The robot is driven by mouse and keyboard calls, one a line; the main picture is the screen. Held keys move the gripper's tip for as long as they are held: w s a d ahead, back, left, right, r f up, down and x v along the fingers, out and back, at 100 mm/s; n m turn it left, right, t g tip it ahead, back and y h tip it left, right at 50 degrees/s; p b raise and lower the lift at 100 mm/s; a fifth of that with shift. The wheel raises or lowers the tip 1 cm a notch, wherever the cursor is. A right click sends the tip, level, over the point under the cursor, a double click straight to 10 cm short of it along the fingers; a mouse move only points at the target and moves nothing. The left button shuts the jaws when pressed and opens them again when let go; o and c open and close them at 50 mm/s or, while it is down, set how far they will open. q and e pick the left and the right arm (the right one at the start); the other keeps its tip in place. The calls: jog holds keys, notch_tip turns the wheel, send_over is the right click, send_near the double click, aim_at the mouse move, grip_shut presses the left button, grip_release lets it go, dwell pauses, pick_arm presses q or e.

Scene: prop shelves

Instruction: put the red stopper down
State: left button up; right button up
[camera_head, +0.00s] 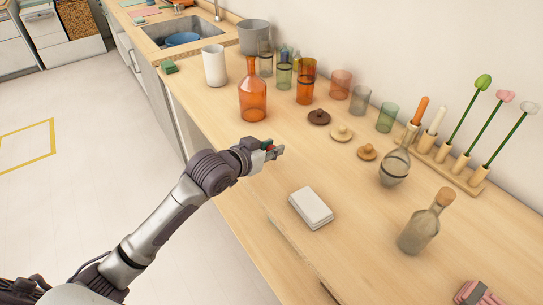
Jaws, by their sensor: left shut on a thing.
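My left gripper (274,150) reaches in from the left over the wooden counter (225,125). It is shut on the small red stopper (267,146), of which only a bit shows between the fingers. I cannot tell whether the stopper touches the counter. An orange glass bottle (253,102) with an open neck stands behind the gripper. My right gripper is not in view.
A white box (311,208) lies in front of the gripper. Round lids, a dark one (319,117) and a tan one (341,133), lie to the right. Coloured glasses (340,84), a clear carafe (395,168) and a corked bottle (420,231) stand farther right.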

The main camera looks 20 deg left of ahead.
pick_arm(q)
notch_tip(320, 180, down, 2)
jog(key=shift+f, duration=0.4)
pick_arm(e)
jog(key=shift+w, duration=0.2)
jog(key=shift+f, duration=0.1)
pick_arm(q)
jog(key=shift+f, duration=0.15)
jog(key=o, duration=0.7)
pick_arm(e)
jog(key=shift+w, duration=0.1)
pick_arm(q)
jog(key=shift+r, duration=0.2)
jog(key=v, duration=1.2)
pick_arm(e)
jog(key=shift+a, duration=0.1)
